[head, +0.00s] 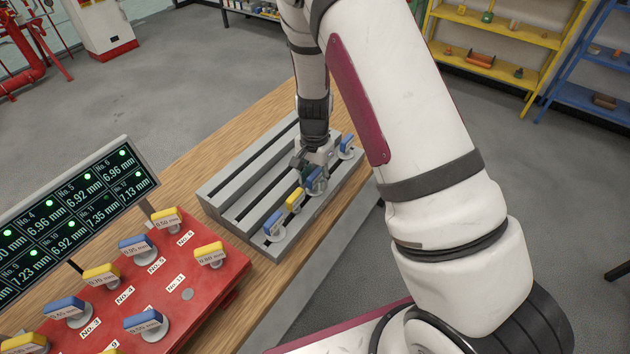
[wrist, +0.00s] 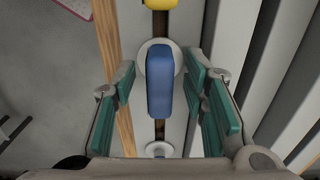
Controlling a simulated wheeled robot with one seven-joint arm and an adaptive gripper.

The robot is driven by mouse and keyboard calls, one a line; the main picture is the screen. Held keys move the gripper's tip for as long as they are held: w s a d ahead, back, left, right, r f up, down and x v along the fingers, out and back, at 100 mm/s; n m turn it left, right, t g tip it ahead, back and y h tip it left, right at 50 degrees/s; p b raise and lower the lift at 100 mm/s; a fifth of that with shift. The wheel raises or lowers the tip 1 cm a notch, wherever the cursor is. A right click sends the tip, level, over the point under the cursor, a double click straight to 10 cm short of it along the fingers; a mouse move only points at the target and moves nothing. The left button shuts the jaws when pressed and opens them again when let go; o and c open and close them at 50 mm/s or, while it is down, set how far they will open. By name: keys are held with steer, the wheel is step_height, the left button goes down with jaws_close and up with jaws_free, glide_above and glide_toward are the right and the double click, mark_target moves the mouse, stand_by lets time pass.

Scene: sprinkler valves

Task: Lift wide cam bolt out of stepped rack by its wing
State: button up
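The grey stepped rack (head: 222,200) lies on the wooden table and holds several bolts with blue or yellow wings in its lowest slot. My gripper (head: 309,166) is down over one blue-winged bolt (head: 316,184). In the wrist view this blue wing (wrist: 160,85) stands between the green finger pads, with a gap on each side, above a pale round flange. The fingers are open. A yellow-winged bolt (head: 294,200) and another blue-winged bolt (head: 273,224) stand to its left, and a blue-winged bolt (head: 346,144) to its right. I cannot tell from size which bolt is the wide one.
A red plate (head: 200,285) with several labelled bolts stands at the left, beside a display (head: 75,215) of diameters in mm. The yellow-winged neighbour (wrist: 160,4) is close above the gripped spot in the wrist view. The rack's upper slots look empty where visible.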

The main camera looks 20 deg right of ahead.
jaws_close()
steer(key=shift+r, duration=0.2)
steer(key=shift+w+r, duration=0.1)
steer(key=shift+r, duration=0.45)
step_height(320, 180, up, 2)
steer(key=shift+r+b, duration=0.1)
steer(key=shift+b, duration=0.4)
steer(key=s+d+r, duration=0.1)
steer(key=s, duration=1.5)
steer(key=shift+d+r+b, duration=0.2)
steer(key=shift+d+b, duration=0.1)
steer(key=shift+d, duration=0.1)
